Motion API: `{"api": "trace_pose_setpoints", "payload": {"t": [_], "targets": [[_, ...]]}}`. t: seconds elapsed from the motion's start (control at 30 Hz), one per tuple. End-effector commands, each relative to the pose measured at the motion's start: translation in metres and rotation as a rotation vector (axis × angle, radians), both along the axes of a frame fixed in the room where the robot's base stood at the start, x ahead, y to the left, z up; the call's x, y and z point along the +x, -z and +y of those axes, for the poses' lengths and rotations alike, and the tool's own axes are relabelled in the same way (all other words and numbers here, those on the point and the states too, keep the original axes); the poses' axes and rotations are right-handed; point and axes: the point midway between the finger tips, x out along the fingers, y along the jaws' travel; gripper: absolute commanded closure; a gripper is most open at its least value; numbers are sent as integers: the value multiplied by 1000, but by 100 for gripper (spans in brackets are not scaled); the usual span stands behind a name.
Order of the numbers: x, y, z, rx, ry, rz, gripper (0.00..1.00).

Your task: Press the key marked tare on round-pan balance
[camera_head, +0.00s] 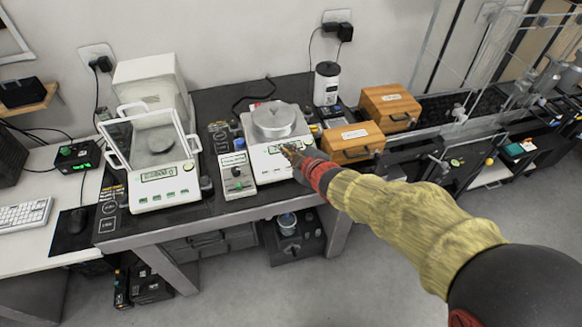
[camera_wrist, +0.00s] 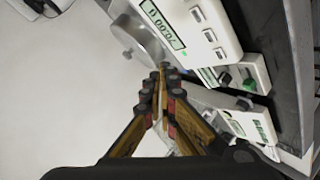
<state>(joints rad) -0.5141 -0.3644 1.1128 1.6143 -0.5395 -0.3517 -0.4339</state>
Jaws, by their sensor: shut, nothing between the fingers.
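The round-pan balance (camera_head: 258,160) is a white unit with a round metal pan (camera_head: 274,118), standing mid-table in the head view. In the wrist view its white front panel (camera_wrist: 228,48) shows a lit green display (camera_wrist: 162,25) and a row of pale keys (camera_wrist: 210,35). The key labels are too small to read, so I cannot tell which is tare. My gripper (camera_head: 288,149) is shut and empty at the balance's right front, covering part of its panel in the head view. In the wrist view the closed fingertips (camera_wrist: 161,72) show near the pan and display; contact cannot be told.
A glass-doored balance (camera_head: 165,190) stands to the left, with a small white knobbed unit (camera_head: 237,175) between the two. Wooden boxes (camera_head: 352,142) and a white canister (camera_head: 327,84) stand to the right. The dark table's front edge (camera_head: 215,214) is close. Floor in front is clear.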

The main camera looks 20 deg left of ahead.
Motion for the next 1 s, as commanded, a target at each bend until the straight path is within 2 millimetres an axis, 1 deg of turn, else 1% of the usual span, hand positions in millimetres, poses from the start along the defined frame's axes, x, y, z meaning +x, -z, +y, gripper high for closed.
{"api": "trace_pose_setpoints", "payload": {"t": [0.17, 0.27, 0.37, 0.6, 0.8, 1.0], "targets": [[0, 1, 0, 0, 1, 1, 100], [1, 6, 0, -1, 1, 2, 100], [3, 16, 1, -1, 2, 4, 100], [11, 48, 6, -1, 2, 4, 100], [17, 70, 10, -1, 2, 3, 100], [21, 82, 12, 0, 2, 2, 100]]}}
